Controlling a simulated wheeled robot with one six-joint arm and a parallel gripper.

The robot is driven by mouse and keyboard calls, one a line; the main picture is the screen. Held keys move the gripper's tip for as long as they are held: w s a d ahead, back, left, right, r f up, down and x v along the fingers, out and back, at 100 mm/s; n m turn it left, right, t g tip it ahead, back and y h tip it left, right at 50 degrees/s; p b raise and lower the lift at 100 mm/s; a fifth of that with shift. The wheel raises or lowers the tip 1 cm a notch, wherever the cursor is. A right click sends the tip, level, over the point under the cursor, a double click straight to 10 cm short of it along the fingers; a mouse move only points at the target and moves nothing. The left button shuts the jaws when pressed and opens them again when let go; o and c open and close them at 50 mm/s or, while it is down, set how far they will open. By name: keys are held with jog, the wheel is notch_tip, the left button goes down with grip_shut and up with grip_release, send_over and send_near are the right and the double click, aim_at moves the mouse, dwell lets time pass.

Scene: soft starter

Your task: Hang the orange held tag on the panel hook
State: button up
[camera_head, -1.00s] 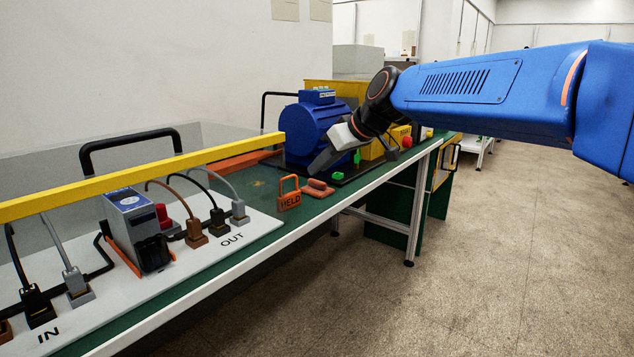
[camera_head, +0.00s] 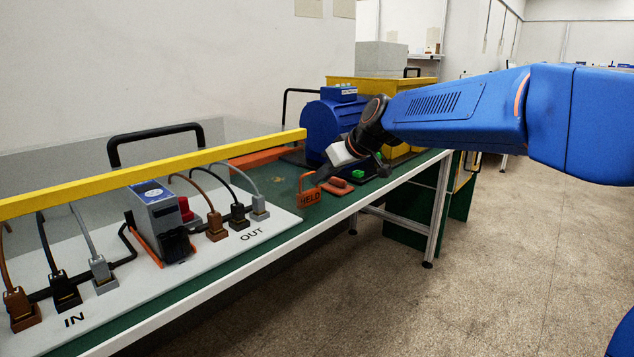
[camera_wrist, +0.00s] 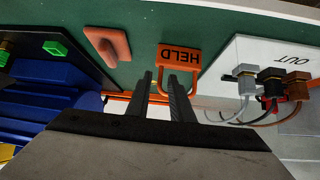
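The orange tag (camera_head: 311,198) marked HELD has a loop on top and stands on the green bench top, beside the white board. It also shows in the wrist view (camera_wrist: 180,54), with its loop toward my fingers. My gripper (camera_head: 322,172) is just above and behind the tag in the head view. In the wrist view my gripper (camera_wrist: 160,78) has its two fingers apart, with nothing held between them. One finger overlaps the loop in the picture; I cannot tell whether they touch. I cannot make out the panel hook in either view.
A grey-blue soft starter (camera_head: 157,222) and several cable plugs sit on the white board (camera_head: 215,258). A yellow bar (camera_head: 150,175) crosses above it. An orange-red block (camera_head: 338,186) lies beside the tag. A blue motor (camera_head: 326,125) stands behind my gripper.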

jog(key=shift+w+a+f, duration=0.3)
jog(key=shift+a+f, duration=0.05)
jog(key=shift+f, duration=0.05)
grip_shut()
notch_tip(320, 180, up, 10)
dwell(0.5)
